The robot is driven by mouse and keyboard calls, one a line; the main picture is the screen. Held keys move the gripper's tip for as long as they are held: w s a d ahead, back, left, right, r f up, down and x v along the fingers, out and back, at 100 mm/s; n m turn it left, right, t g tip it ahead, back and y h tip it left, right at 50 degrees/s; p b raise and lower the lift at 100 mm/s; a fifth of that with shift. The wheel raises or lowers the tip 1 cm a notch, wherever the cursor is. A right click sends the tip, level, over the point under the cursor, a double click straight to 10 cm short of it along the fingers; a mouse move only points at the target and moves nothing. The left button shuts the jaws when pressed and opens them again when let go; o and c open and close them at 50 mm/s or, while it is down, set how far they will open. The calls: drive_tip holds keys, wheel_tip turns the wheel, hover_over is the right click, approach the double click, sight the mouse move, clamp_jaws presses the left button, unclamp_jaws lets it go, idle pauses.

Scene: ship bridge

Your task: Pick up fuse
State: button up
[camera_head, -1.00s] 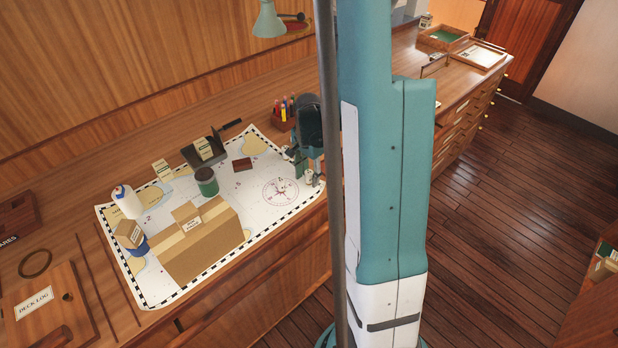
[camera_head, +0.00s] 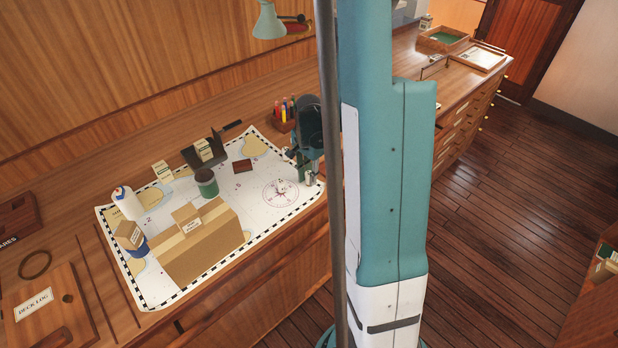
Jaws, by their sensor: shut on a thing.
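My gripper (camera_head: 304,172) is low over the right part of the chart, beside the compass rose and just left of my column. It is shut, and the dark wrist above it hides much of it. A small pale, silvery cylinder (camera_head: 310,179) shows at the fingers. It may be the fuse, but it is too small to tell, and I cannot tell whether it touches the chart.
The chart (camera_head: 262,212) bears a large cardboard box (camera_head: 203,250), a green jar (camera_head: 206,186), a small dark red block (camera_head: 242,166) and a white bottle (camera_head: 128,203). A pen holder (camera_head: 283,122) stands behind my gripper. The chart around the compass rose is clear.

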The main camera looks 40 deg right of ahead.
drive_tip(key=shift+r, duration=0.1)
drive_tip(key=shift+r, duration=4.85)
drive_tip(key=w+a+r+n, duration=0.1)
drive_tip(key=w+a+r, duration=0.3)
drive_tip(key=w+a, duration=0.85)
wheel_tip(320, 180, up, 6)
drive_tip(key=f+n, duration=0.1)
hover_over(204, 175)
drive_tip(key=shift+r+b, duration=0.25)
drive_tip(key=shift+b, duration=0.1)
drive_tip(key=shift+f, duration=0.15)
drive_tip(key=shift+f, duration=2.8)
drive_tip(key=shift+f, duration=0.1)
drive_tip(key=shift+f, duration=1.95)
